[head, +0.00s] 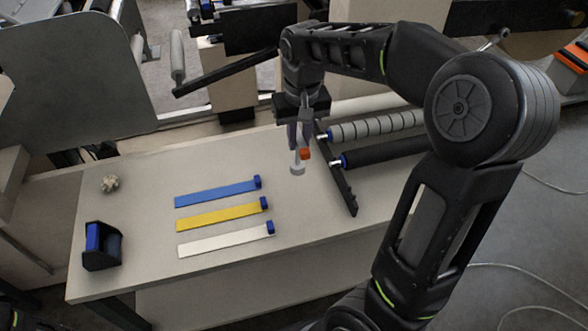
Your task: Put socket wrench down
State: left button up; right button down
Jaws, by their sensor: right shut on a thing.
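My right gripper (300,143) points down over the table, right of the coloured strips, and is shut on the socket wrench (297,169). The part of the wrench that shows is a pale grey end below the fingers, with a small orange-red piece (305,154) beside it. The fingers hide the rest. I cannot tell whether its lower end touches the table (150,275). My left gripper is not in view.
Blue (215,194), yellow (220,215) and white (225,243) strips lie left of the gripper. A dark bar (338,180) with rollers (380,152) stands close on its right. A black-and-blue dispenser (102,248) and a small beige knob (110,184) are at the left.

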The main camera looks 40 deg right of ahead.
aim_at(299, 166)
notch_tip(299, 166, down, 5)
dwell(0.3)
jog(key=shift+f+p, duration=0.4)
jog(key=shift+f, duration=1.55)
jog(key=shift+f, duration=0.15)
jog(key=c, duration=1.3)
grip_release()
jog(key=r, duration=0.4)
jog(key=r+b, duration=0.1)
jog(key=r, duration=0.3)
jog(key=s+r, duration=0.1)
jog(key=r, duration=0.3)
jog(key=shift+s+a+r, duration=0.1)
jog(key=shift+a+r, duration=0.1)
